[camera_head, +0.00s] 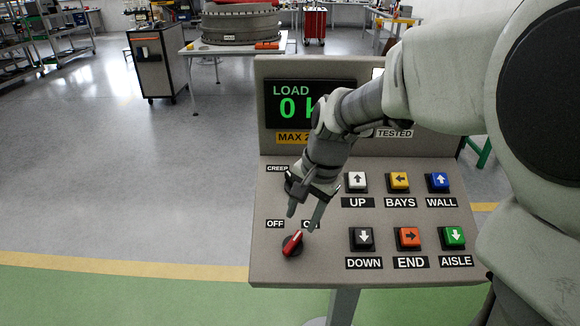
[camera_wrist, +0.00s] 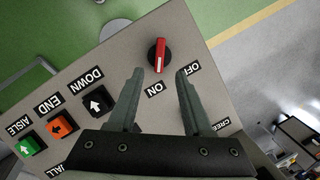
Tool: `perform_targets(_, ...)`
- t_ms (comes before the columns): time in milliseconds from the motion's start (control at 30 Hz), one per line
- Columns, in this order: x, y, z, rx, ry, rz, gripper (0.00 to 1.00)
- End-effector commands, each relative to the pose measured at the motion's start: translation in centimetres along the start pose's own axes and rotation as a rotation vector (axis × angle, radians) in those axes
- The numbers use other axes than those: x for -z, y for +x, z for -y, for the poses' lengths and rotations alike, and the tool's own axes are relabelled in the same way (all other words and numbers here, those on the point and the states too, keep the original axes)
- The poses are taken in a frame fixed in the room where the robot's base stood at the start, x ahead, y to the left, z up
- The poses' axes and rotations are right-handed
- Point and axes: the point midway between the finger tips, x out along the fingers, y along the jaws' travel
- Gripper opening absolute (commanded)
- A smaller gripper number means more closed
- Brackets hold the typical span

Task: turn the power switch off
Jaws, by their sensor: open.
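The power switch (camera_head: 292,243) is a red rotary knob on a dark round base at the lower left of the grey control panel (camera_head: 300,270). OFF and ON labels sit above it; its red handle tilts up and to the right, toward ON. My gripper (camera_head: 304,218) is just above the switch, its fingers pointing down and partly covering the ON label. In the wrist view the switch (camera_wrist: 159,56) shows at the top centre, beyond the tips of my gripper (camera_wrist: 160,72). The fingers are open with nothing between them. I cannot tell whether they touch the knob.
The panel carries button UP (camera_head: 357,181), button DOWN (camera_head: 362,239), orange button END (camera_head: 408,238) and several others right of the switch. Open floor lies left; a cabinet (camera_head: 157,62) and a table (camera_head: 205,49) stand behind.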

Motion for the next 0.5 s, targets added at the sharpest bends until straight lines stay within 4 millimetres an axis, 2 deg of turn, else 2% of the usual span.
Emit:
perform_targets(33, -0.1, 1.4, -0.1, -0.003, 0.0, 0.004, 0.5)
perform_targets(200, -0.1, 5.0, -0.1, -0.003, 0.0, 0.003, 0.5)
perform_targets(333, -0.1, 7.3, -0.1, -0.002, -0.001, 0.002, 0.5)
perform_targets(500, -0.1, 9.1, 0.0, -0.001, 0.0, 0.002, 0.5)
